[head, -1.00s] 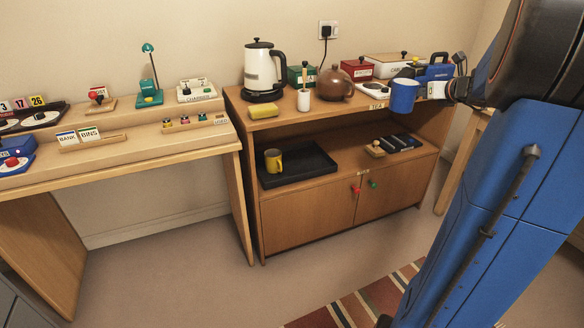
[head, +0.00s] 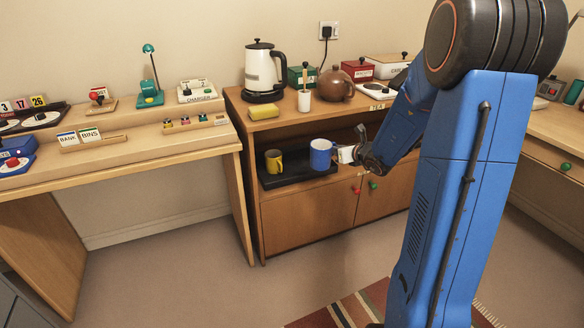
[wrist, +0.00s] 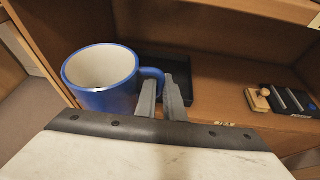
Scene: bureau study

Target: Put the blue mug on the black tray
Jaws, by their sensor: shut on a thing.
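The blue mug (head: 320,155) is upright, white inside, in front of the cabinet's open shelf. In the wrist view the mug (wrist: 103,80) has its handle between my gripper's fingers (wrist: 163,98). My gripper (head: 345,154) is shut on that handle, to the right of the mug. The black tray (head: 284,182) lies on the shelf, and its right part is behind the mug in the head view. The tray (wrist: 180,68) also shows behind the mug in the wrist view. I cannot tell whether the mug touches the tray.
A yellow mug (head: 273,161) stands on the tray's left side. A stamp (wrist: 258,99) and a dark holder (wrist: 288,100) are on the shelf to the right. The cabinet top (head: 283,116) overhangs the shelf and carries a kettle (head: 262,72) and a brown teapot (head: 335,84).

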